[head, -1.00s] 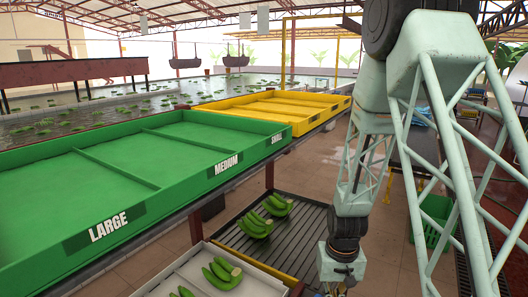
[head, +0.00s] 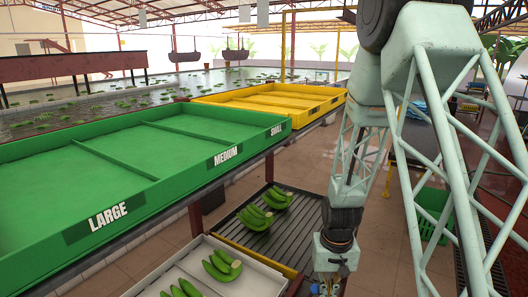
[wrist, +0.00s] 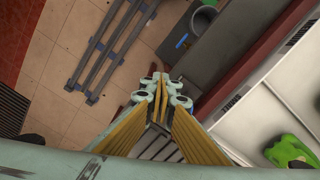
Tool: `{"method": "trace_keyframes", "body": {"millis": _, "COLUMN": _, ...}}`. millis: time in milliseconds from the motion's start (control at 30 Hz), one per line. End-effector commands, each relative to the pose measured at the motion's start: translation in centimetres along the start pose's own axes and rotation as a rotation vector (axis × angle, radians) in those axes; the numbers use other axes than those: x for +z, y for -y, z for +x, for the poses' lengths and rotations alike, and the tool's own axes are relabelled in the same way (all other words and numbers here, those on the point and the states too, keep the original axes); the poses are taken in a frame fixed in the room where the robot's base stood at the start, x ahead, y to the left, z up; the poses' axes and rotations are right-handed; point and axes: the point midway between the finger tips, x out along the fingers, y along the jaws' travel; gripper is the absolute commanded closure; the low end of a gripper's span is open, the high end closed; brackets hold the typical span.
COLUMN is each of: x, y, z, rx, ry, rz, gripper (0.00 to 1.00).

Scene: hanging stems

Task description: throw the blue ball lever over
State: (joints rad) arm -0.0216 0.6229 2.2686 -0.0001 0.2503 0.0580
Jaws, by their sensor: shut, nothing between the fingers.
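A small blue bar (wrist: 182,41) shows in the wrist view beside a grey round pipe or cup (wrist: 204,19), on a dark grey surface. It may be the blue lever; no ball shape can be made out on it. My gripper (wrist: 161,80) has its yellow-sided fingers together with nothing between them. The fingertips are a little below and left of the blue bar in the picture, and apart from it as far as I can tell. In the head view my gripper (head: 328,286) is at the bottom edge and partly cut off. I cannot make out the lever there.
A green tray (head: 150,199) and a yellow tray (head: 262,100) stand at left. Green bananas lie on a dark slatted rack (head: 290,240) and in a white tray (head: 255,262) close left of my gripper. A grey rail frame (wrist: 105,50) stands on the tiled floor.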

Motion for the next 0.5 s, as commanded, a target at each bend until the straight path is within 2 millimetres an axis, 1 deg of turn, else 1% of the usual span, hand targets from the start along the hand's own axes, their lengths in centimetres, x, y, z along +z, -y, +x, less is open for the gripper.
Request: {"method": "trace_keyframes", "body": {"millis": 500, "x": -1.2, "y": 2.0, "z": 0.1, "rx": 0.000, "ry": -0.002, "rz": -0.001, "gripper": 1.00}}
